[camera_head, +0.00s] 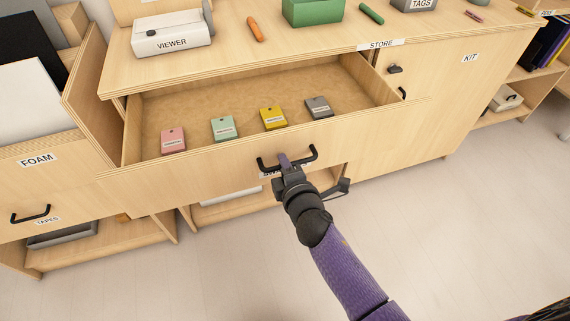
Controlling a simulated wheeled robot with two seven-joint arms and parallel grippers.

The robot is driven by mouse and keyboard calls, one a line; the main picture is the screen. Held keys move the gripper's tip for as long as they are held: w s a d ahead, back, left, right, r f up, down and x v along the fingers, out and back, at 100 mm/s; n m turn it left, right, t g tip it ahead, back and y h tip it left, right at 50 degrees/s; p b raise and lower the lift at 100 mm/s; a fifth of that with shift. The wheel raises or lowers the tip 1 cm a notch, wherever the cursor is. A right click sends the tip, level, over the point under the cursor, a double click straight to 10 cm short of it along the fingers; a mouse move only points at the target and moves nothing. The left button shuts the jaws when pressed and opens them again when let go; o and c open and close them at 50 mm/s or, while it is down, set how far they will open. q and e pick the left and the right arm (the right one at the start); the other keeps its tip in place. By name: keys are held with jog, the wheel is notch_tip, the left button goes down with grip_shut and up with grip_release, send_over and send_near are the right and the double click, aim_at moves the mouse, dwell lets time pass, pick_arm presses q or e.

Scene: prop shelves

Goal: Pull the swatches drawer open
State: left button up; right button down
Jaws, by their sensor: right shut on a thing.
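The swatches drawer (205,174) stands well open in the middle of the unit, its inside in plain view. Several small tagged blocks lie in it: a pink one (173,140), a mint one (223,128), a yellow one (273,118) and a grey one (319,107). A black bar handle (309,155) is on the drawer front. My right gripper (285,163) is shut on this handle, near its middle. The label under the handle is mostly hidden by the gripper. My left gripper is not in view.
The floor (450,220) in front is clear.

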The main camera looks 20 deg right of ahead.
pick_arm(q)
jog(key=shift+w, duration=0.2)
pick_arm(e)
jog(key=shift+w, duration=0.1)
jog(key=c, duration=0.7)
grip_release()
pick_arm(q)
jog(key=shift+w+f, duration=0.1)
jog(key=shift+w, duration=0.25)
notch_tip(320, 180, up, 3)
jog(key=p, duration=0.2)
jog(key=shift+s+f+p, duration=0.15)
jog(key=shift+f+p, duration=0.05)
jog(key=shift+p, duration=0.1)
pick_arm(e)
jog(key=v, duration=1)
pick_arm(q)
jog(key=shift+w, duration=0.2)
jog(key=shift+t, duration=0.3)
pick_arm(e)
jog(key=shift+f, duration=0.1)
